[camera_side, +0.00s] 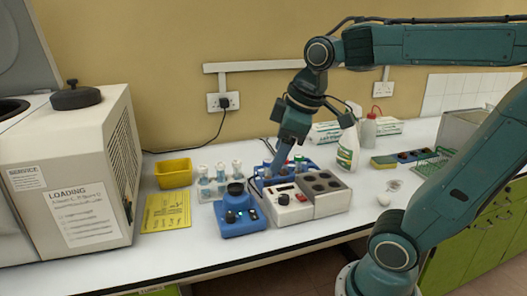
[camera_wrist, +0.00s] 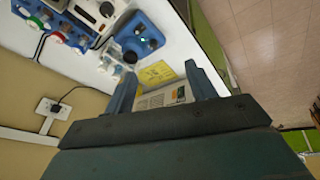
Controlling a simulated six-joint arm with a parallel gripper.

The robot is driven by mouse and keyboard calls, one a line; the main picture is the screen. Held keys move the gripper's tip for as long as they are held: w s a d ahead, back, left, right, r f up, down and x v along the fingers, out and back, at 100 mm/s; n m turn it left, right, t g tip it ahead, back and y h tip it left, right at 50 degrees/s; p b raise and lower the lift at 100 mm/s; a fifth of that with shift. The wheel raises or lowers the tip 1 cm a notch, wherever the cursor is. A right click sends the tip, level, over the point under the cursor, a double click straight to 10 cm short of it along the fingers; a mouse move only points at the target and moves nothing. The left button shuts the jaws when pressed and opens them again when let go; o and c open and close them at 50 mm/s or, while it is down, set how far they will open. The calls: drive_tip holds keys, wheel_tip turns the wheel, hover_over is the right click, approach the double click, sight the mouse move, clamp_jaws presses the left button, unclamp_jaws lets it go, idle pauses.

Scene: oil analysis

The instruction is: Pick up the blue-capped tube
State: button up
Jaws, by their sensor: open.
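My gripper (camera_side: 279,158) is open and empty in the side view, pointing down over the blue rack (camera_side: 257,184) behind the white heating block. In the wrist view its two fingers (camera_wrist: 160,88) stand apart with nothing held between them. The blue rack also shows in the wrist view (camera_wrist: 76,22) at the upper left, with several small tubes with coloured caps along its edge. In the side view the tubes are mostly hidden by the arm and block.
A white heating block (camera_side: 296,203) and a blue mixer (camera_side: 240,213) stand in front of the rack. Several small bottles (camera_side: 221,173), a yellow tray (camera_side: 173,173) and a large loading machine (camera_side: 70,165) are left. A spray bottle (camera_side: 347,150) stands right. The front bench strip is clear.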

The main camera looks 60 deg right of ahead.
drive_tip(key=w+d+n+g, duration=0.2)
drive_tip(key=w+d+n, duration=0.1)
drive_tip(key=w+d, duration=0.3)
drive_tip(key=n+g, duration=0.2)
drive_tip(key=n, duration=0.7)
hover_over(268, 161)
wheel_tip(268, 161, down, 7)
drive_tip(key=shift+y, duration=0.3)
drive_tip(key=shift+a+f, duration=0.1)
drive_tip(key=shift+f, duration=4.25)
drive_tip(key=shift+f, duration=0.1)
drive_tip(key=shift+f, duration=2.5)
drive_tip(key=shift+c, duration=0.5)
